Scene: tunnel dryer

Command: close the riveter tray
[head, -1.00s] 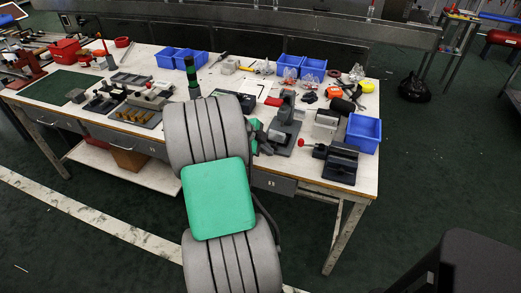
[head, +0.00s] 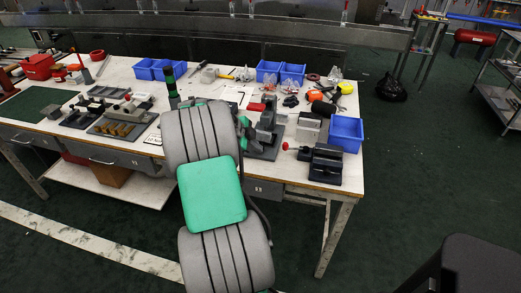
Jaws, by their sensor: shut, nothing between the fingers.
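The workbench (head: 207,88) has grey drawers under its top. The right drawer (head: 262,188) is partly hidden by my arm; its visible front looks about flush with the bench. The middle drawer (head: 112,157) and the left drawer (head: 32,138) show handles. A grey upright bench tool (head: 267,118), perhaps the riveter, stands just right of my arm. I cannot make out which part is the riveter tray. My gripper (head: 246,130) shows only as a dark and green piece at the arm's right edge, shut, near that tool. Its fingertips are hidden.
A dark vice-like block (head: 326,164) and a blue bin (head: 346,134) stand at the bench's right end. Blue bins (head: 281,71) and loose tools lie behind. A dark chair-like shape (head: 475,262) is at lower right.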

